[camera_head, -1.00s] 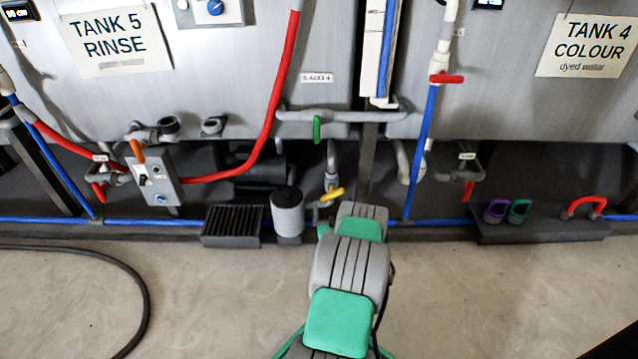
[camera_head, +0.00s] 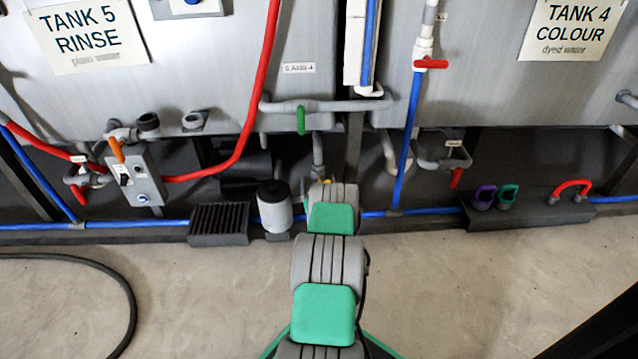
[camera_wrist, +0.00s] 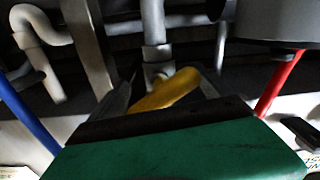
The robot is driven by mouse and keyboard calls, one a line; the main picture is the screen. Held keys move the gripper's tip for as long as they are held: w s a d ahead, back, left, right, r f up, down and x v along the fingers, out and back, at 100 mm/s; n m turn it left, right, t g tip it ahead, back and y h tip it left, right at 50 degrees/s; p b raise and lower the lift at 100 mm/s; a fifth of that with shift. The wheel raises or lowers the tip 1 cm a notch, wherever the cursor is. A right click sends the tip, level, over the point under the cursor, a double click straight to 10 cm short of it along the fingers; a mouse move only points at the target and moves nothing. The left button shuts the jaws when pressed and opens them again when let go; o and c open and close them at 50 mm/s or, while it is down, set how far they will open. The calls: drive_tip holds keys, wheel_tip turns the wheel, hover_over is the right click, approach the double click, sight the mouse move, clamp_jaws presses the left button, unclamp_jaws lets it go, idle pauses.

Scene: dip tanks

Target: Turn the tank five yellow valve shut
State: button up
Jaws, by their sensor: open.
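The yellow valve (camera_wrist: 168,90) shows in the wrist view as a thick yellow lever on a grey vertical pipe. My gripper (camera_wrist: 163,92) is open, with a grey finger on each side of the lever. I cannot tell whether either finger touches it. In the head view only a scrap of the yellow valve (camera_head: 326,181) shows beyond my arm, under the pipe between the two tanks. My arm hides the gripper there. The tank 5 panel (camera_head: 90,30) is at the upper left.
A green valve (camera_head: 301,120) sits above on a crossing pipe. A grey canister (camera_head: 274,207) and a dark slatted box (camera_head: 219,223) stand left of my arm. A low blue pipe (camera_head: 430,211) runs along the floor edge. A black hose (camera_head: 115,277) lies on the floor.

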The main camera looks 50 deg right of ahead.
clamp_jaws()
idle(0.8)
drive_tip(key=shift+o, duration=1.1)
unclamp_jaws()
drive_tip(key=p+v, duration=0.2)
drive_tip(key=v, duration=0.6)
drive_tip(key=shift+p, duration=0.3)
drive_tip(key=shift+c, duration=0.4)
